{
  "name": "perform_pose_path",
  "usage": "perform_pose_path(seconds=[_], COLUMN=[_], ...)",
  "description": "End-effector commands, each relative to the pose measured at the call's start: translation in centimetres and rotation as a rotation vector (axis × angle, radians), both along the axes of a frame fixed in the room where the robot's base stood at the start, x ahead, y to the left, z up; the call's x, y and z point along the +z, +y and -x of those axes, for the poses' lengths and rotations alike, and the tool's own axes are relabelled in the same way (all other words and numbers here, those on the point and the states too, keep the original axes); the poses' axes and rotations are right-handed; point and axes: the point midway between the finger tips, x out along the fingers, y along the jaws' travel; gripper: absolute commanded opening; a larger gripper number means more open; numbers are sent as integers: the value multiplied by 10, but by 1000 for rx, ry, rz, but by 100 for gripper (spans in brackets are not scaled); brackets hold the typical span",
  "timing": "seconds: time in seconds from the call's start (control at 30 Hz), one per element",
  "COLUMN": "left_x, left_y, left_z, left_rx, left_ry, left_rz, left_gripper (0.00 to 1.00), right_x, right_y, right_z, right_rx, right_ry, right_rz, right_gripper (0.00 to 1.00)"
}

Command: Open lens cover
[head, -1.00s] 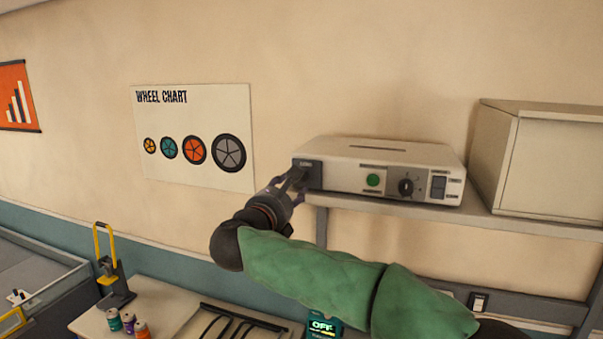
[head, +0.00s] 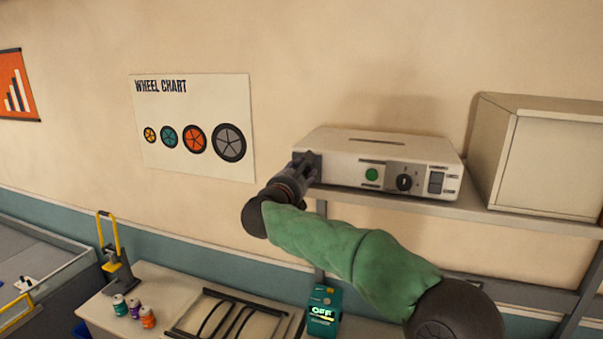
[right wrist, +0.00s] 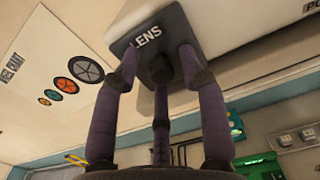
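The lens cover (head: 317,157) is a dark grey square plate on the left front of a cream projector box (head: 375,146), which stands on a wall shelf. In the right wrist view the cover (right wrist: 147,38) is marked "LENS" and lies flat against the box, looking shut. My right gripper (head: 303,172) is at the cover's lower part, with its fingers pointing up at it. In the right wrist view its purple fingers (right wrist: 160,68) are spread apart across the plate's lower part; whether they touch it is unclear. My left gripper is out of view.
A green button (head: 372,175), a dial (head: 404,183) and a switch (head: 436,182) sit right of the cover. A cream cabinet (head: 555,160) stands on the shelf (head: 480,214) at right. A bench with small cans and a teal device (head: 324,309) is below.

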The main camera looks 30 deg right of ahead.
Motion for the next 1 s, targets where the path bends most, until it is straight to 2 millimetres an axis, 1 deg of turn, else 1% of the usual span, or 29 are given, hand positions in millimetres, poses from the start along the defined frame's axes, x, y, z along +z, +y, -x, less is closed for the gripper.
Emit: perform_pose_path(seconds=[0.03, 0.07, 0.1, 0.37, 0.47, 0.8, 1.0], left_x=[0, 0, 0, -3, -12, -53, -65], left_y=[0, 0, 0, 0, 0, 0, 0], left_z=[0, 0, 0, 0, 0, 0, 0], left_rx=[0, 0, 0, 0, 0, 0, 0], left_ry=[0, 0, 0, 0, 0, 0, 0], left_rz=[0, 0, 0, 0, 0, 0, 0], left_gripper=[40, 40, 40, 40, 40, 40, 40], right_x=[0, 0, 0, 1, -1, -1, 2], right_y=[0, 0, 0, -2, -8, -39, -51], right_z=[0, 0, 0, 2, 8, 45, 60], right_rx=[0, 0, 0, -1, -2, -6, -4], right_ry=[0, 0, 0, -4, -6, -8, -8], right_rz=[0, 0, 0, 0, -1, 0, 1], right_gripper=[20, 11, 0, 0, 0, 0, 0])
